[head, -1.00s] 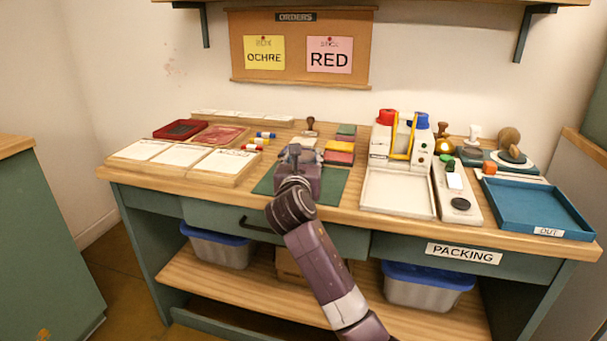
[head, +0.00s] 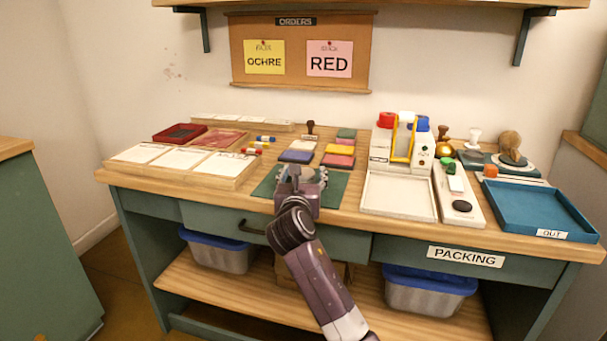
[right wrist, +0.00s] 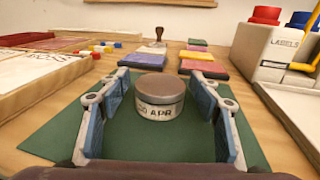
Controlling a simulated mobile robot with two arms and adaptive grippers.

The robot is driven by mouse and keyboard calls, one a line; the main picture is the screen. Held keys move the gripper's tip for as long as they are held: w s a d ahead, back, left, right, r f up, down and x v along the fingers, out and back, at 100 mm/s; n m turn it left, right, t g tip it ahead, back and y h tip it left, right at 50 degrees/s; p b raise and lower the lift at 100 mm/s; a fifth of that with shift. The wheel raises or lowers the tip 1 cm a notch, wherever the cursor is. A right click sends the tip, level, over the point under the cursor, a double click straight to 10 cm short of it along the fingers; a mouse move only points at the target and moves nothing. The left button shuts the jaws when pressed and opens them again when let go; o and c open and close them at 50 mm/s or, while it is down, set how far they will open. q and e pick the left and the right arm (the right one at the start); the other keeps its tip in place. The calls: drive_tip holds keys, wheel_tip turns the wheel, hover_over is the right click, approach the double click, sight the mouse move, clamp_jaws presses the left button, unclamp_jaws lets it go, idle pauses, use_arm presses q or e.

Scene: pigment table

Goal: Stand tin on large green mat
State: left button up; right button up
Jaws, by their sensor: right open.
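A round tin (right wrist: 160,100) with a brown lid and a pale label reading "APR" stands upright on the large green mat (right wrist: 75,125) in the right wrist view. My right gripper (right wrist: 160,80) is open, with one finger on each side of the tin and a visible gap on both sides. In the head view my right gripper (head: 301,174) is over the green mat (head: 333,186), and I cannot make out the tin behind it. My left gripper is not in view.
Coloured pads, including a yellow one (head: 339,149), lie behind the mat. A wooden tray with white cards (head: 222,162) is to the left. A white label station (head: 398,192) stands to the right, with a blue tray (head: 540,207) farther right.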

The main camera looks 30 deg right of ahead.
drive_tip(key=p+v, duration=0.1)
drive_tip(key=v, duration=0.3)
drive_tip(key=p+v, duration=0.1)
drive_tip(key=v, duration=0.3)
drive_tip(key=shift+s+a+r, duration=0.2)
drive_tip(key=shift+a+r, duration=0.05)
drive_tip(key=shift+a, duration=0.05)
drive_tip(key=shift+v, duration=1.2)
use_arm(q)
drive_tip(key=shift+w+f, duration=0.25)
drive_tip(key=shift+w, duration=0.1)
use_arm(e)
drive_tip(key=shift+s+a, duration=0.25)
drive_tip(key=shift+s, duration=0.15)
drive_tip(key=shift+f, duration=0.1)
